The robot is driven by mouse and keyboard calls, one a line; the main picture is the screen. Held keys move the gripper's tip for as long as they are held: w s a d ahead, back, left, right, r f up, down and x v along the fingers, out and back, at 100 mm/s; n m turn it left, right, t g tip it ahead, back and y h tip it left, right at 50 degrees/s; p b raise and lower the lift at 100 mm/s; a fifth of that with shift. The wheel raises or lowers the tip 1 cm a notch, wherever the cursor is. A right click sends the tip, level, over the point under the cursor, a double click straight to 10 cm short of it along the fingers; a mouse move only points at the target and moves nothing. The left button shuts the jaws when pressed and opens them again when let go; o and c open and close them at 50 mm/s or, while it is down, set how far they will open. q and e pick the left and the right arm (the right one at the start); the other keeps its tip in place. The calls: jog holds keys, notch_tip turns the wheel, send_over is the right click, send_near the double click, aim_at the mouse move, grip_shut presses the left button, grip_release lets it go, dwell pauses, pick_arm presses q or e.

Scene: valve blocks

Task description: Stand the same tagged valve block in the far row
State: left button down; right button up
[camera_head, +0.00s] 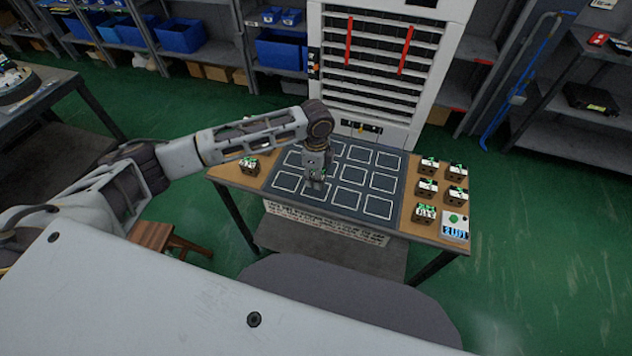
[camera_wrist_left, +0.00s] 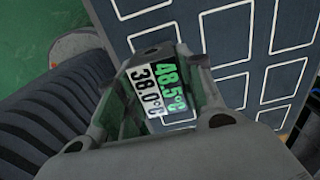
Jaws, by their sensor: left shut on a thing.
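My left gripper (camera_head: 316,184) points down over the dark mat (camera_head: 350,174) with white outlined cells. It is shut on a tagged valve block (camera_wrist_left: 158,88), which shows between the fingers in the left wrist view. In the head view the block is mostly hidden by the gripper, near the front cells. I cannot tell whether it touches the mat. The cells of the far row (camera_head: 359,155) look empty. My right gripper is not in view.
Several dark blocks with green and white tops (camera_head: 427,187) stand on the table's right strip, beside a card with a green mark (camera_head: 455,229). Another block (camera_head: 249,164) stands on the left strip. A tall white rack (camera_head: 385,65) stands behind the table.

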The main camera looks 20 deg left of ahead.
pick_arm(q)
jog(key=shift+r, duration=0.1)
jog(key=shift+f, duration=1.9)
jog(key=c, duration=0.9)
grip_release()
jog(key=shift+f, duration=0.15)
notch_tip(320, 180, up, 12)
jog(key=shift+r, duration=0.15)
